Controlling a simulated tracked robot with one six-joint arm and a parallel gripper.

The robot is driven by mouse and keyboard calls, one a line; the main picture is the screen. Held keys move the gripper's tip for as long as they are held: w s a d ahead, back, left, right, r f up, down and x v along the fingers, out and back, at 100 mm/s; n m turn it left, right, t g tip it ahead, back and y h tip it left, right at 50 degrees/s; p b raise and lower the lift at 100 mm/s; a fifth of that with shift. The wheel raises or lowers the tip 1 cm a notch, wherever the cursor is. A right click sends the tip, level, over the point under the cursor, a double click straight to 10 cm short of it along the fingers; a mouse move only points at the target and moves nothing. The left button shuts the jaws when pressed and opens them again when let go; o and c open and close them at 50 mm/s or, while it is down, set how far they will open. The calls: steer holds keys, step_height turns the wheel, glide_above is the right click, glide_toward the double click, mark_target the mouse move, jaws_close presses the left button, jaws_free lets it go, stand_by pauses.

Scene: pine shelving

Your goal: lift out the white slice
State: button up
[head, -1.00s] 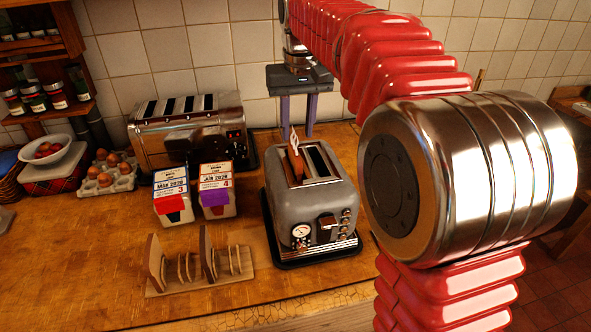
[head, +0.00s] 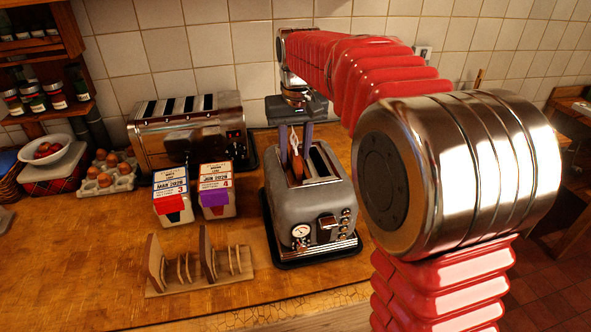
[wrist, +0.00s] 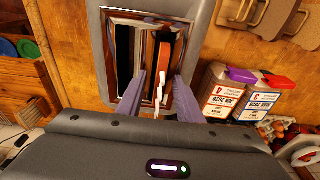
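The grey two-slot toaster (head: 300,205) stands on the wooden counter. A slice (head: 298,165) with a brown face and a white edge stands upright in its left slot in the head view, its top poking out. In the wrist view the slice (wrist: 164,55) is in the right slot, and a white piece shows at its near end. My gripper (head: 295,146) points down over the toaster's far end. Its two purple-grey fingers are apart, one on each side of the slice's line in the wrist view (wrist: 158,78). I cannot tell whether either finger touches it. The other slot looks empty.
A long chrome toaster (head: 190,135) stands behind left. Two labelled cartons (head: 172,195) (head: 216,190) stand close left of the grey toaster. A wooden toast rack (head: 200,270) lies in front, and eggs (head: 104,175) sit further left. Counter right of the toaster is partly hidden by my arm.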

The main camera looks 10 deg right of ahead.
steer(key=shift+f, duration=0.45)
jaws_close()
stand_by(0.4)
